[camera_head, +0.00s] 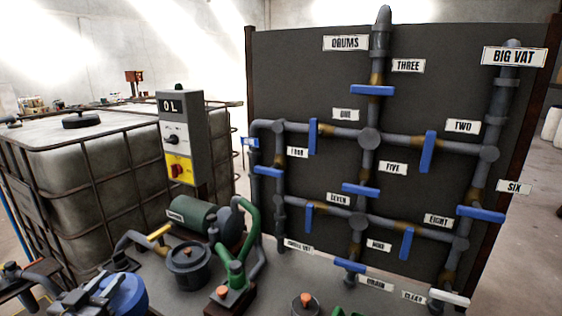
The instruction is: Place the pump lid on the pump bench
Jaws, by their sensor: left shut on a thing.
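My left gripper (92,292) is at the lower left, close to the front left of the pump bench. It is shut on a blue round thing (127,294), which looks like the pump lid; the bottom of the frame cuts it off. The grey pump bench (165,300) spreads across the lower middle. On it stand a dark round pot (188,268) with an orange knob on top and a green pump motor (192,212). I cannot tell whether the held thing touches the bench. My right gripper is not in view.
Green pipes (250,225) rise from the bench. A dark panel (315,75) with grey pipes and blue handles stands behind it. A caged vat (70,170) and a control box (181,140) are at the left. Bare bench shows at the front left of the pump.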

